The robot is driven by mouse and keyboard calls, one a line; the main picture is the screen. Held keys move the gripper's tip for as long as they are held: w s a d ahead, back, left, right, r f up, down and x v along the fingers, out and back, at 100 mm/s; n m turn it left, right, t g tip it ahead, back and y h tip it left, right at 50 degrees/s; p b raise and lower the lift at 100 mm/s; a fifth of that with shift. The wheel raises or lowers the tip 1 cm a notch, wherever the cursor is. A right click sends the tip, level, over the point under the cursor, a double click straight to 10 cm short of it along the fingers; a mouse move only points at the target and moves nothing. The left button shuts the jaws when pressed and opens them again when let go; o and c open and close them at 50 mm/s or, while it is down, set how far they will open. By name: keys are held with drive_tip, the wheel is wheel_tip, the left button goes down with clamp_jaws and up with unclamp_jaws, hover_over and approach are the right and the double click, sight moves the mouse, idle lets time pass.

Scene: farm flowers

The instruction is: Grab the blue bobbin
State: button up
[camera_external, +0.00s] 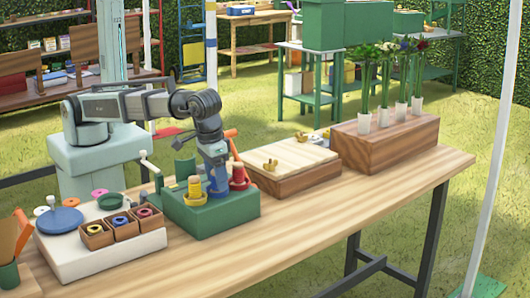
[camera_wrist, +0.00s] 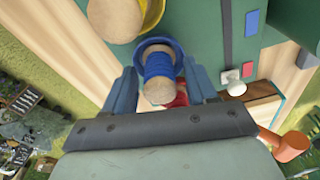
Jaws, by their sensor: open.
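The blue bobbin (camera_wrist: 159,66), blue thread on a wooden core with a blue flange, stands between my gripper's fingers in the wrist view. My gripper (camera_wrist: 160,76) is open, with one finger on each side of the bobbin; I cannot tell whether either finger touches it. In the external view my gripper (camera_external: 214,180) is down over the green box (camera_external: 210,218), and the bobbin is mostly hidden by it. A yellow bobbin (camera_external: 194,190) stands to its left and a red bobbin (camera_external: 238,177) to its right.
The white base (camera_external: 95,258) with three small wooden boxes and a blue disc is left of the green box. A wooden block with a pale top (camera_external: 285,165) and a planter of flowers (camera_external: 385,140) are to the right. The front table strip is clear.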

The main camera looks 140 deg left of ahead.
drive_tip(key=shift+c, duration=0.5)
drive_tip(key=c, duration=0.9)
